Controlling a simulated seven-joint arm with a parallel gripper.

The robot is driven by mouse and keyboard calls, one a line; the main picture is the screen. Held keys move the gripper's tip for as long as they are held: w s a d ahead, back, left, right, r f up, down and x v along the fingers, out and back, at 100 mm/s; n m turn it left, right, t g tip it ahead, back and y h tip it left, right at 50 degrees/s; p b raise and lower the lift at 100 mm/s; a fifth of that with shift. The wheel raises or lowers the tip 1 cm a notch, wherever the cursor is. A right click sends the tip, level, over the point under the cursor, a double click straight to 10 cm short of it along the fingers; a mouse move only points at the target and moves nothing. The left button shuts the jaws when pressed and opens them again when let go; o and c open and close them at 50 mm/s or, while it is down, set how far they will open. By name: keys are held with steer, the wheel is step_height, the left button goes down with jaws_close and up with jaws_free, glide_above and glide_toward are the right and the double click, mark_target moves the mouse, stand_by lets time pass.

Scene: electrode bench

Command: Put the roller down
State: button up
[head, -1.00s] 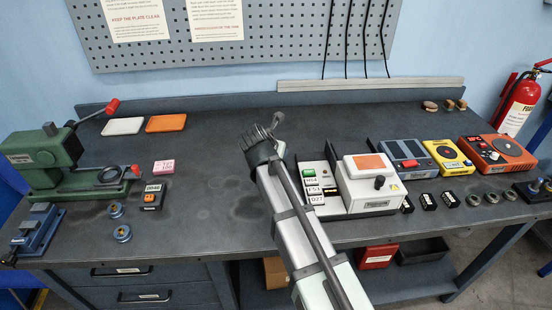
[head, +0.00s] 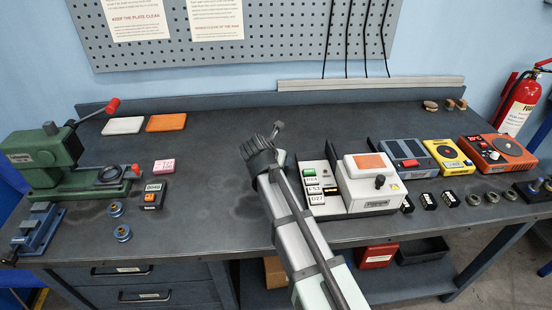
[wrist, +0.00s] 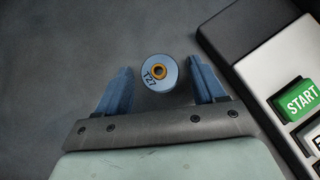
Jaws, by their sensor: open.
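My gripper (wrist: 159,66) is open, with one blue finger on each side of the roller and a visible gap on both sides. Whether the roller rests on the bench is hard to tell from above. In the head view my arm reaches over the middle of the bench, left of the white control box; its fingers and the roller are hidden there.
The white control box (head: 370,192) and its START button panel (wrist: 298,98) stand close on the right. Two similar blue rollers, one upper (head: 116,209) and one lower (head: 122,233), sit at left near the green press (head: 38,160). Bench between is clear.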

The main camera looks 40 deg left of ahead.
steer(key=shift+r, duration=0.15)
steer(key=v, duration=1.1)
steer(key=shift+o, duration=0.5)
steer(key=shift+s+d+r, duration=0.1)
steer(key=shift+s+r, duration=0.25)
steer(key=shift+r, duration=0.05)
